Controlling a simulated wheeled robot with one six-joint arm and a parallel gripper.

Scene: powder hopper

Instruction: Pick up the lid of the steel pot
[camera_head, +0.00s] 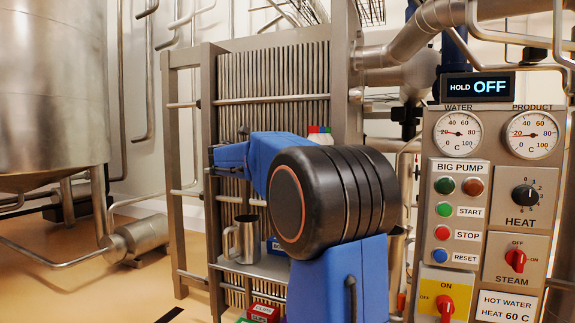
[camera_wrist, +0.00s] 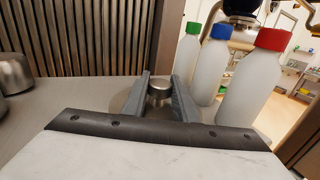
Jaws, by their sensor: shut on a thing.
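In the wrist view my gripper (camera_wrist: 160,88) has its two grey fingers closed on either side of a short round steel knob. The knob belongs to the steel pot's lid (camera_wrist: 123,99), whose flat round rim shows beside the left finger. What lies under the lid is hidden by my gripper, so I cannot tell whether it rests on the pot or is raised. In the head view my own arm hides the lid and the fingertips.
White bottles with green (camera_wrist: 193,29), blue (camera_wrist: 219,32) and red (camera_wrist: 272,40) caps stand close right of my gripper. A steel vessel (camera_wrist: 14,75) stands at the left. A steel jug (camera_head: 245,240) stands on the shelf (camera_head: 262,268) before the ribbed plates. A control panel (camera_head: 490,190) is at right.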

